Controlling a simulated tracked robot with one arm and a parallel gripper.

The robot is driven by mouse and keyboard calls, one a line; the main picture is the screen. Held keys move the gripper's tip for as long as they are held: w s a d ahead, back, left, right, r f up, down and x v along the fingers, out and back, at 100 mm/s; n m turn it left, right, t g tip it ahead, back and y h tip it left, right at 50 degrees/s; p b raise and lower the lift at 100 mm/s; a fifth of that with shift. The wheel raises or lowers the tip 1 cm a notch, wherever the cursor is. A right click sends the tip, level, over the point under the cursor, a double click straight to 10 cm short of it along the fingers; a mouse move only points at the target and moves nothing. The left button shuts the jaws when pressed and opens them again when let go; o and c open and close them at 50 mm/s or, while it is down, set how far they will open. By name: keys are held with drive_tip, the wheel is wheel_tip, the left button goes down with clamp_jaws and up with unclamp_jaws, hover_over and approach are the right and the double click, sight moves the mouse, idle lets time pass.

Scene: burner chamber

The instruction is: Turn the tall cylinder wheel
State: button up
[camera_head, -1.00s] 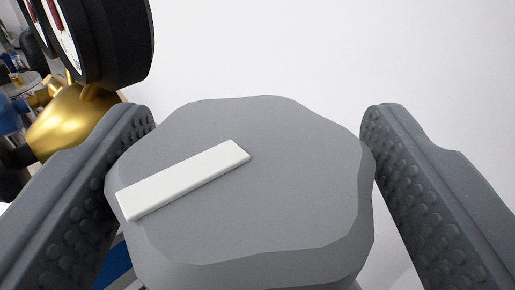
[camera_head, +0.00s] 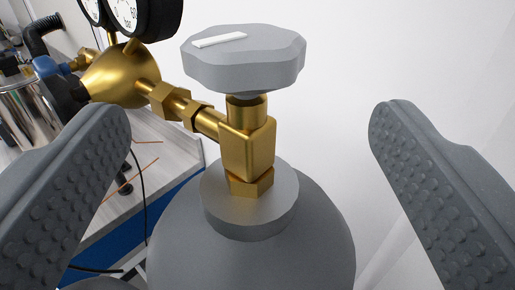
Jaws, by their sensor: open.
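The cylinder wheel (camera_head: 245,66) is a grey, lobed knob with a white bar mark (camera_head: 219,40) on top, near its left edge. It sits on a brass valve (camera_head: 247,145) above the grey tall cylinder (camera_head: 250,250). My gripper (camera_head: 250,115) is open, with one dark grey textured finger on each side of the picture. The fingers are apart from the wheel, which shows beyond and above the fingertips. Nothing is held between them.
A brass regulator (camera_head: 122,75) with black round gauges (camera_head: 150,15) joins the valve at the left. A worktop (camera_head: 150,160) with a shiny metal vessel (camera_head: 25,105) and thin cables stands further left. A plain white wall is behind and right.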

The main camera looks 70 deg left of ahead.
drive_tip(key=shift+b+v, duration=0.35)
drive_tip(key=shift+v, duration=2.1)
drive_tip(key=s+d+f+m+t+h, duration=0.2)
drive_tip(key=d+m+h, duration=0.3)
drive_tip(key=d, duration=0.3)
drive_tip(key=s+d+f+m+t+h, duration=0.2)
drive_tip(key=s+d+m+t+h, duration=0.2)
drive_tip(key=d, duration=0.4)
drive_tip(key=s+d+f+m+t+h, duration=0.2)
drive_tip(key=s+d+m+t+h, duration=0.2)
drive_tip(key=d+h, duration=0.4)
drive_tip(key=shift+d+f+m+b, duration=0.3)
drive_tip(key=shift+d+m+b, duration=0.1)
drive_tip(key=shift+m, duration=0.4)
drive_tip(key=shift+s, duration=0.15)
